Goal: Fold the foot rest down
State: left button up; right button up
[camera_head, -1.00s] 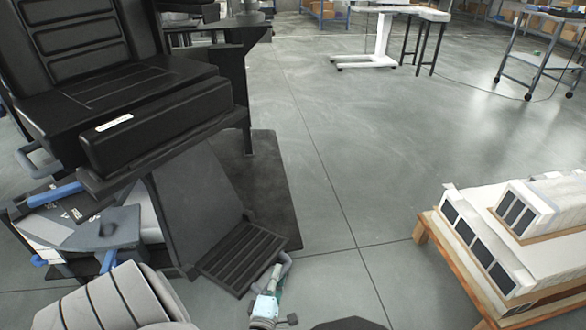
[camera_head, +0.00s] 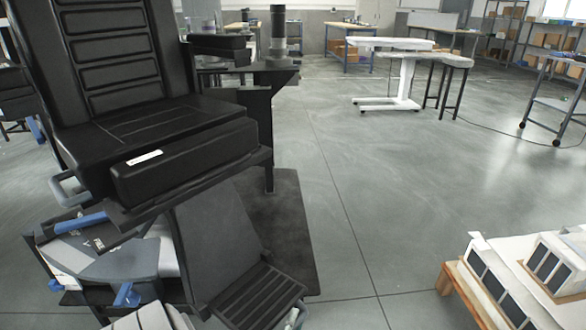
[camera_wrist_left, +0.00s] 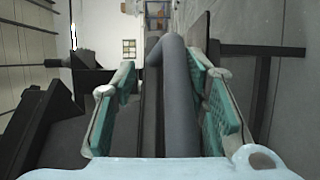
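The black foot rest slopes down from the front of the black chair seat (camera_head: 185,160) in the head view. It has a flat panel (camera_head: 215,235) and a ribbed foot plate (camera_head: 258,298) at its lower end. My left gripper (camera_head: 294,320) shows only in part at the bottom edge, beside the plate's lower right corner. In the left wrist view its teal-padded fingers (camera_wrist_left: 165,75) stand apart, with a grey bar (camera_wrist_left: 178,105) running between them. A gap shows at the left pad; contact at the right pad is unclear. My right gripper is out of view.
Blue-handled levers (camera_head: 80,223) stick out under the seat at the left. A wooden pallet with white boxed units (camera_head: 520,285) stands at the lower right. A white table (camera_head: 390,45) stands farther back. The grey floor between is clear.

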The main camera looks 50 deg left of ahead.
pick_arm(q)
jog(key=v, duration=1.2)
